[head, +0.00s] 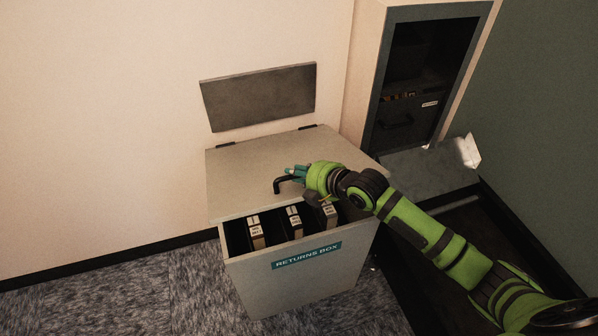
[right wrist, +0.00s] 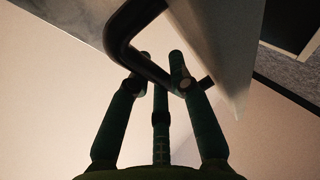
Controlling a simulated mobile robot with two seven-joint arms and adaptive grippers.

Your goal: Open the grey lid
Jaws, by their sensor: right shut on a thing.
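The grey lid (head: 245,177) tops the box labelled "RETURNS BOX" (head: 300,285), with hinges along its back edge by the wall. It stands partly raised, and a gap shows under its front edge. A black bent handle (head: 279,187) sits on the lid near its front. My right gripper (head: 292,174) is shut on this handle. In the right wrist view the fingers (right wrist: 162,75) close around the dark bar (right wrist: 128,30), with the lid's surface (right wrist: 217,45) beside it. My left gripper is not in view.
Several upright book-like items (head: 294,221) show inside the box through the gap. A grey panel (head: 258,96) is on the wall above the lid. A dark-fronted cabinet (head: 410,85) stands behind right. Carpet (head: 120,295) is clear at left.

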